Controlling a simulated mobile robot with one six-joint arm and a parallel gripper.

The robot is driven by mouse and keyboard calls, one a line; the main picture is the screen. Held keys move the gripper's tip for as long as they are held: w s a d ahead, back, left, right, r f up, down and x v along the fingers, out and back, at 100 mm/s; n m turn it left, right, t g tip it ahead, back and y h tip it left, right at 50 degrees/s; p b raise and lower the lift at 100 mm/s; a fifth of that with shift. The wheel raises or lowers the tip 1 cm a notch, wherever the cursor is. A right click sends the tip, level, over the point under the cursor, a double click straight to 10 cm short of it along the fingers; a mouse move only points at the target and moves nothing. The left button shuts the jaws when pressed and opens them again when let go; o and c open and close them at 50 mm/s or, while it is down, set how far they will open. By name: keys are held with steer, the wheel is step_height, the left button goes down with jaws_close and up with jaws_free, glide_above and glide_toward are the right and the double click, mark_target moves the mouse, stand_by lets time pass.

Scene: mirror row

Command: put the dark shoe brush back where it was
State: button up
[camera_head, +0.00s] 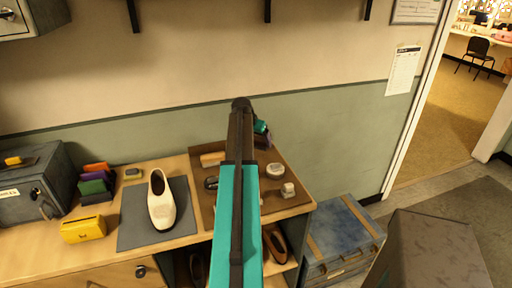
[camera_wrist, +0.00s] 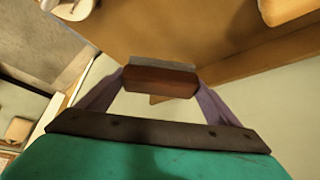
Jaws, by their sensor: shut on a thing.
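The dark shoe brush (camera_wrist: 160,81), a reddish-brown block with a grey bristle strip, is between the two purple fingers of my gripper (camera_wrist: 160,88) in the wrist view. The fingers press on its two ends. In the head view my gripper (camera_head: 264,133) shows only in part behind my arm, near the back of the brown mat (camera_head: 245,151); the brush cannot be made out there. A light wooden brush (camera_head: 212,158) lies at the mat's back left. A dark object (camera_head: 211,183) lies below it, partly beside my arm.
A round white tin (camera_head: 275,170) and a small pale jar (camera_head: 288,190) stand on the mat's right side. A cream shoe (camera_head: 161,202) is on a grey mat (camera_head: 134,225) to the left. A yellow box (camera_head: 83,228) is farther left. A blue trunk (camera_head: 340,238) stands right of the bench.

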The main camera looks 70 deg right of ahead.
mark_target(255, 144)
steer(key=shift+f, duration=0.2)
steer(key=shift+f+p, duration=0.55)
steer(key=shift+f, duration=1.35)
steer(key=shift+f, duration=0.2)
steer(key=o, duration=0.9)
steer(key=shift+r, duration=0.3)
steer(key=b+v, duration=0.3)
steer(key=v, duration=0.9)
steer(key=shift+f, duration=0.1)
